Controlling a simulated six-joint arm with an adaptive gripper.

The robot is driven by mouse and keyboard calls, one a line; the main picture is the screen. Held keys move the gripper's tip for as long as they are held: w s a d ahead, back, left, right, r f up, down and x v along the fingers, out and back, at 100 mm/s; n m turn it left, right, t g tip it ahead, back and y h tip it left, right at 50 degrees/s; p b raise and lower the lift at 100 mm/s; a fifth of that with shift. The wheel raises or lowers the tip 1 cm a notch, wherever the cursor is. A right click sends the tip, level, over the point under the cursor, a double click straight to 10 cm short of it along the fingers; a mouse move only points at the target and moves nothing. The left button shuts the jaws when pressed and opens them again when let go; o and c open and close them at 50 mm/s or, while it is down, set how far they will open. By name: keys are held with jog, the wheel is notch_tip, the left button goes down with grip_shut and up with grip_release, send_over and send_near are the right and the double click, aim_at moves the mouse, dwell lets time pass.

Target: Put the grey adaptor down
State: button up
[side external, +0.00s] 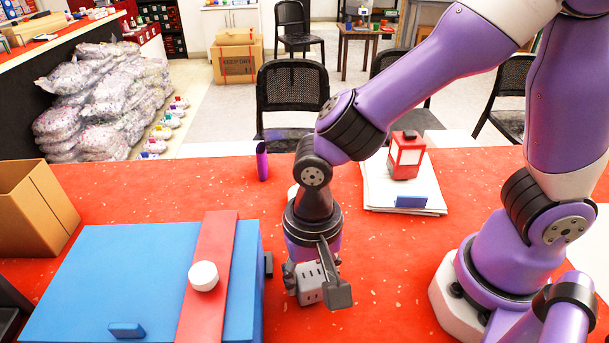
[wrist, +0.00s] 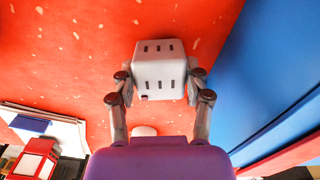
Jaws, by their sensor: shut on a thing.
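The grey adaptor (side external: 310,283) is a light grey block with dark slots. It is between the fingers of my gripper (side external: 318,285), which is shut on it, over the red table to the right of the blue box. In the wrist view the adaptor (wrist: 159,70) sits between the two fingertips of my gripper (wrist: 159,82), slotted faces showing. I cannot tell whether its underside touches the table.
A blue box (side external: 100,260) with a red strap (side external: 215,250) and white knob (side external: 203,276) stands close on the left. A red lantern (side external: 406,156) stands on white papers (side external: 376,190) behind right. A purple cylinder (side external: 262,161) is at the back. Bare red table (side external: 385,270) lies right.

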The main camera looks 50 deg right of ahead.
aim_at(310, 276)
jog(key=shift+f, duration=0.2)
jog(key=shift+f, duration=0.15)
jog(key=o, duration=1.2)
jog(key=shift+c, duration=0.2)
jog(key=r, duration=1)
jog(key=shift+a+r, duration=0.1)
jog(key=shift+a, duration=0.15)
jog(key=w+d+r+n+t, duration=0.1)
jog(key=d+r+n+t, duration=0.1)
jog(key=d, duration=0.5)
jog(key=shift+r+y, duration=0.4)
jog(key=shift+r, duration=0.3)
jog(key=shift+o, duration=0.5)
jog(key=s+d+r+n+t, duration=0.1)
jog(key=d+n+t, duration=0.2)
jog(key=d, duration=0.5)
jog(key=shift+d+r+n+t+h, duration=0.15)
jog(key=shift+r+n+t+h, duration=0.2)
jog(key=shift+n, duration=0.35)
